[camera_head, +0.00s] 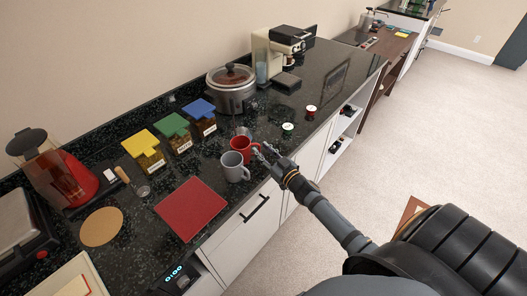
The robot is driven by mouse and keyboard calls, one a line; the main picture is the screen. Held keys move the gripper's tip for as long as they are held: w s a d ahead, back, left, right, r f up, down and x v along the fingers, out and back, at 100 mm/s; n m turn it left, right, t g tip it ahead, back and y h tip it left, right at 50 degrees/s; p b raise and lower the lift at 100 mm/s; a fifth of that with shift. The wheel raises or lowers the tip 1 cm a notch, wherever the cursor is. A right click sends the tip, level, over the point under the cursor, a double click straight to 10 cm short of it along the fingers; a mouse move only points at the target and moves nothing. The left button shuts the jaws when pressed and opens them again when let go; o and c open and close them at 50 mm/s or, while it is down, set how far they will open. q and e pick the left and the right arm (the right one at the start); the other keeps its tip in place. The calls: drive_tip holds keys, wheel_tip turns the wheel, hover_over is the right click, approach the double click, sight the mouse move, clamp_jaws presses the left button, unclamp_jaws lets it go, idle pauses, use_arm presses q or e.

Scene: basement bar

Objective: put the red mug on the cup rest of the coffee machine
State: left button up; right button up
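The red mug (241,143) stands upright on the dark speckled counter, just behind a grey mug (233,166) that partly hides it. My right gripper (263,151) is just right of the red mug, close to its handle side. Its two fingers look spread apart; whether they touch the mug is too small to tell. The coffee machine (261,58) stands farther back on the counter against the wall. A low dark block, apparently its cup rest (287,82), is at its front and looks empty. My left gripper is not in view.
A steel slow cooker (232,98) stands between the mugs and the coffee machine. Lidded jars (147,152) and a red mat (190,207) lie left. Counter right of the machine is fairly clear.

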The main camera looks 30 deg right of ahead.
drive_tip(key=shift+r, duration=0.1)
drive_tip(key=shift+s+d, duration=0.1)
drive_tip(key=shift+s, duration=0.45)
drive_tip(key=s+d+p, duration=0.1)
drive_tip(key=s+p, duration=0.1)
drive_tip(key=s, duration=0.9)
drive_tip(key=shift+d, duration=0.25)
drive_tip(key=shift+w, duration=0.1)
